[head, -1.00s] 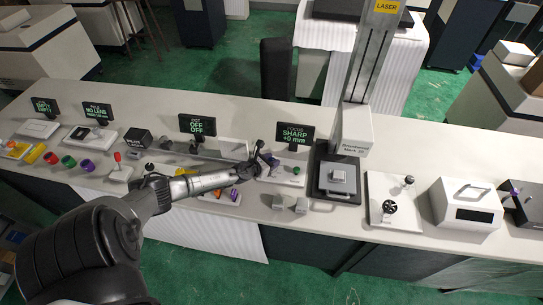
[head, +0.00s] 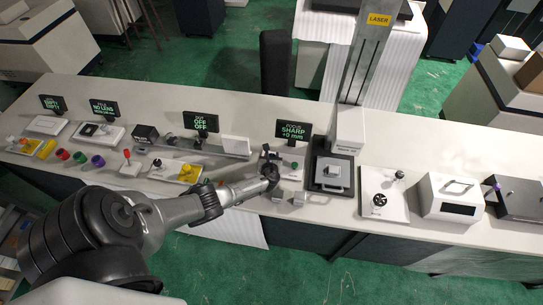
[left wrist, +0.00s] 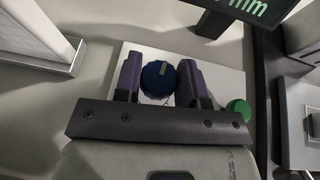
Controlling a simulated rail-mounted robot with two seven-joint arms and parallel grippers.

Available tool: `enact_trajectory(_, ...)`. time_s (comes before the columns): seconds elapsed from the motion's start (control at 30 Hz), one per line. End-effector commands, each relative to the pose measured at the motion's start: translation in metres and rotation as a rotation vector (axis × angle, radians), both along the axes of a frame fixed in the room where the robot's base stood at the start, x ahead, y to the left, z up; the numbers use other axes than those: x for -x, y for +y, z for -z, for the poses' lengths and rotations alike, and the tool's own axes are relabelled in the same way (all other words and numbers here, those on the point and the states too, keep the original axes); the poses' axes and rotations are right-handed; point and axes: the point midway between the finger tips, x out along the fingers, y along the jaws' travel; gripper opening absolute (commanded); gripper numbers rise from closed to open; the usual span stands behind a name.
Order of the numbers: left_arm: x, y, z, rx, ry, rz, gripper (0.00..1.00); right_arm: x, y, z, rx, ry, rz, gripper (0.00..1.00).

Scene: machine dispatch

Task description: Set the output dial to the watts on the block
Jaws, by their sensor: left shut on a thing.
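A round blue dial (left wrist: 157,77) with a pale mark on its top sits on a white panel, between the two dark fingers of my left gripper (left wrist: 158,84) in the left wrist view. The gripper is shut on it. In the head view my left gripper (head: 268,160) is at the panel in front of the focus screen (head: 294,130), which reads SHARP, +0 mm. Another screen (head: 201,122) reads OFF, OFF. A grey block (head: 335,171) sits on the dark stage under the laser column; any watts marking is too small to read. My right gripper is not in view.
A green button (left wrist: 238,108) lies right of the blue dial. The laser column (head: 362,60) stands behind the stage. Right of it are a white plate with knobs (head: 383,197) and a white box (head: 450,196). Small grey blocks lie by the bench's front edge.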

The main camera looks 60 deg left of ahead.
Motion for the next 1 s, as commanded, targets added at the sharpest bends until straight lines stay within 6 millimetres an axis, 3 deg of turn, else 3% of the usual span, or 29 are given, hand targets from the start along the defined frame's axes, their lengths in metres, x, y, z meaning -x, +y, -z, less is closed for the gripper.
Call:
enact_trajectory(0.33, -0.0008, -0.0002, 0.0001, 0.000, -0.001, -0.121, 0.14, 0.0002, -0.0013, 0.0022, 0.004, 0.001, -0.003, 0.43)
enact_trajectory(0.87, -0.0005, 0.0000, 0.0000, 0.001, -0.002, -0.144, 0.14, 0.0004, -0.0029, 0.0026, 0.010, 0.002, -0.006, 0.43)
enact_trajectory(0.9, -0.0005, 0.0000, 0.0000, 0.001, -0.002, -0.144, 0.38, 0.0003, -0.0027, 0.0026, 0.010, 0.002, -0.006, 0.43)
enact_trajectory(1.0, -0.0004, 0.0001, 0.0000, 0.001, -0.001, -0.142, 0.48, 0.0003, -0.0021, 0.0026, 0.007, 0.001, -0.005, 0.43)
